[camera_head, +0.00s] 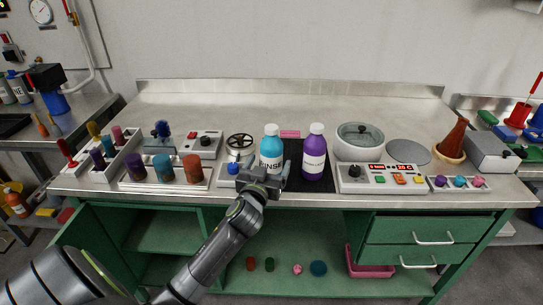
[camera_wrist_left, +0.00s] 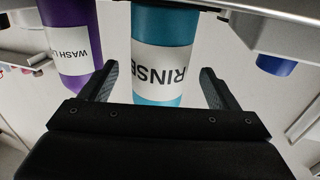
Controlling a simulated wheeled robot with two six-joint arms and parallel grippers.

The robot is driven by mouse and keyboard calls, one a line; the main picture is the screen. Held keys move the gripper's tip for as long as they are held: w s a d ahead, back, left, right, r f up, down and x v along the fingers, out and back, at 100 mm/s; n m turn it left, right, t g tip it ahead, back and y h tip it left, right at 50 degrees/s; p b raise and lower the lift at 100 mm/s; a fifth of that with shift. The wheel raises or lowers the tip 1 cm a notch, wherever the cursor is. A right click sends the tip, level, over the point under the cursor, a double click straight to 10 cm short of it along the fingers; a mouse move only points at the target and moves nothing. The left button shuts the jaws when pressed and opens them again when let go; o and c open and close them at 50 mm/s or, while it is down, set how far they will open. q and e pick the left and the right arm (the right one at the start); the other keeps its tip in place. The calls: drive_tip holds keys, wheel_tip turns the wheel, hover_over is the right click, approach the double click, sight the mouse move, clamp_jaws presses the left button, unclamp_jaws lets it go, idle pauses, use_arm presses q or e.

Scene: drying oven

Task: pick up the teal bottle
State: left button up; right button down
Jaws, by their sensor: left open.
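The teal bottle (camera_head: 271,143) with a white RINSE label stands upright on the bench, on or beside a dark mat. My left gripper (camera_head: 264,177) is open at the near side of the bottle and hides its lower part. In the left wrist view, the teal bottle (camera_wrist_left: 163,55) shows between and beyond the two open fingers of my left gripper (camera_wrist_left: 158,72), with visible gaps on both sides. Whether the fingers reach around it is hard to tell. My right gripper is not in view.
A purple bottle (camera_head: 314,155) stands close to the right of the teal one and also shows in the left wrist view (camera_wrist_left: 67,40). A white bath (camera_head: 358,151) with a control panel is farther right. Three coloured jars (camera_head: 163,169) sit in a tray at left. The back of the bench is clear.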

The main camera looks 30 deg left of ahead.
sight(272, 157)
use_arm(q)
drive_tip(key=shift+x, duration=1.8)
drive_tip(key=shift+r, duration=0.1)
drive_tip(key=shift+c, duration=0.4)
drive_tip(key=c, duration=1.2)
drive_tip(key=shift+r, duration=0.1)
drive_tip(key=shift+c, duration=0.5)
